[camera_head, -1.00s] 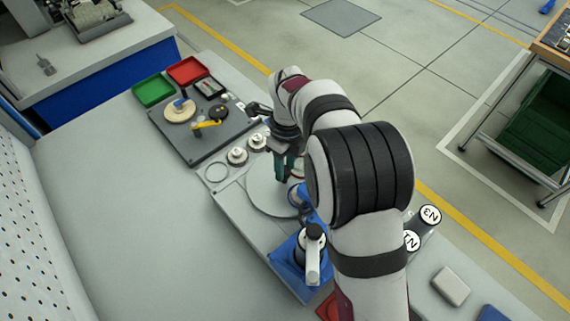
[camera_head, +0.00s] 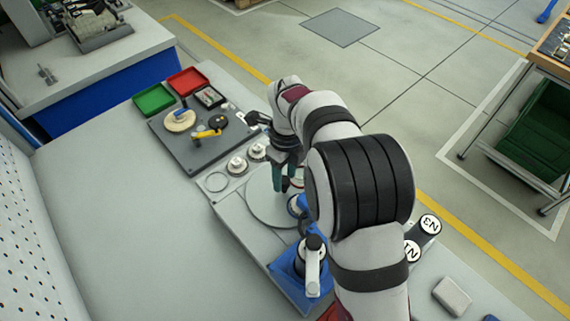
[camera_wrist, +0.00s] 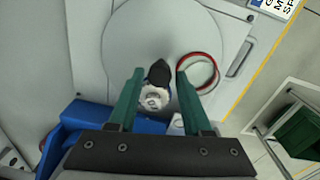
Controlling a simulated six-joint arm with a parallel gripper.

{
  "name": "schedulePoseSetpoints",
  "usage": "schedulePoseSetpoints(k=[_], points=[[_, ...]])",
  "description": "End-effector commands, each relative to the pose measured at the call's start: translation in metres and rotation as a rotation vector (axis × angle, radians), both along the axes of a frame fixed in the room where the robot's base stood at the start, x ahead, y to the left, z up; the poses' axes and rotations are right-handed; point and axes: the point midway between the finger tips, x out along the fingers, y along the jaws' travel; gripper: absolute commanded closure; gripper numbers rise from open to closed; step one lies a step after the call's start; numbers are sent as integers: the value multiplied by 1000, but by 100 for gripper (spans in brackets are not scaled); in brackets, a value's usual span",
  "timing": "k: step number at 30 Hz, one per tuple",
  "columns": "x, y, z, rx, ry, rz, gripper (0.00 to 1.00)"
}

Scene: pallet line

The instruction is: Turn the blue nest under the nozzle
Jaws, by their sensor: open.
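A grey round turntable (camera_head: 262,203) lies flat on the bench and fills the upper middle of the wrist view (camera_wrist: 130,45). A blue ring-shaped nest (camera_head: 296,205) shows at the turntable's near right edge in the head view, partly hidden by my arm. A red-rimmed nest (camera_wrist: 214,75) lies on the disc, right of my fingers. My gripper (camera_wrist: 160,76) is open over the disc, with its green fingers on either side of a dark knob (camera_wrist: 159,70) and a pale round part (camera_wrist: 154,98). I cannot tell whether they touch. The nozzle's tip is not clearly visible.
A blue fixture (camera_head: 286,262) with a white, black-capped part stands close to the turntable. Beyond the disc are small round metal parts (camera_head: 237,165), a dark plate (camera_head: 188,146) and red (camera_head: 187,80) and green (camera_head: 153,100) trays. The bench at left is clear.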

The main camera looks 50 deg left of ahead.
Motion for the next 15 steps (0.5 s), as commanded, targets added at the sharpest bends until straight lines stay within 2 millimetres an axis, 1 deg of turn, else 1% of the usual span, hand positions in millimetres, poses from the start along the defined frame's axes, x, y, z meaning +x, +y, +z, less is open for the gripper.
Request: schedulePoseSetpoints(k=[2, 5, 12, 15], points=[[1, 1, 10, 3, -1, -1, 51], [2, 1, 33, 6, -3, 0, 51], [5, 1, 109, 5, -2, -1, 51], [6, 1, 133, 5, -3, -1, 51]])
